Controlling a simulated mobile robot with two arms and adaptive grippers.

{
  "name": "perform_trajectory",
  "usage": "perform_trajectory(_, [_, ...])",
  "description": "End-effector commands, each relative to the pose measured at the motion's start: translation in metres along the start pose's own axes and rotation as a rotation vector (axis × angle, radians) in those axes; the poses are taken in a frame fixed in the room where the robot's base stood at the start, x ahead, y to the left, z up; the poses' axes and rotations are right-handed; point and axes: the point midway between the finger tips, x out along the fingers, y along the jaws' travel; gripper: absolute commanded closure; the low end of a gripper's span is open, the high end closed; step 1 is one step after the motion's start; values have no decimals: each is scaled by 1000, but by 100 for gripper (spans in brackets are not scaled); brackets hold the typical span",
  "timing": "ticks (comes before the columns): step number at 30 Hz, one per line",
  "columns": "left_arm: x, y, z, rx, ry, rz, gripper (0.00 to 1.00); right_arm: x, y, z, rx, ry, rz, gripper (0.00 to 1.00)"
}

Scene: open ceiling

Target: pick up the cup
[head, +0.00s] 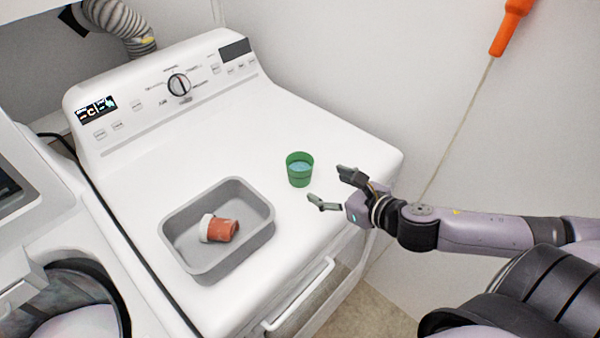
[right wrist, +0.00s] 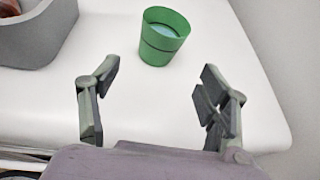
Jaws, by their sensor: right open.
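A green cup (head: 299,170) stands upright on top of the white dryer, with something light blue inside it. It also shows in the right wrist view (right wrist: 162,40), beyond the fingertips and roughly between them. My right gripper (head: 331,188) is open and empty, just to the right of the cup and apart from it. Its two spread fingers show in the right wrist view (right wrist: 158,85). A reddish-brown cup-like pot with a white rim (head: 220,229) lies on its side in a grey bin. My left gripper is not in view.
The grey bin (head: 261,239) sits on the white machine top (head: 330,140), left of the green cup. A control panel with a knob stands behind. An orange-handled tool (head: 508,28) is by the wall at right. The surface around the green cup is clear.

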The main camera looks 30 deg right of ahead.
Motion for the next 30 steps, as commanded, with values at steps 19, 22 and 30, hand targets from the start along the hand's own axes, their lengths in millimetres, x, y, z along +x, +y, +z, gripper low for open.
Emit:
perform_trajectory(19, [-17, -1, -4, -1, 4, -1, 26, 58, 1, 2, 6, -1, -1, 30])
perform_trajectory(22, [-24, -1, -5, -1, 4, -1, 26, 73, 2, 2, 7, -1, -2, 30])
perform_trajectory(30, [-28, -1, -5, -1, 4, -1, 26, 98, 3, -1, 1, 0, 0, 30])
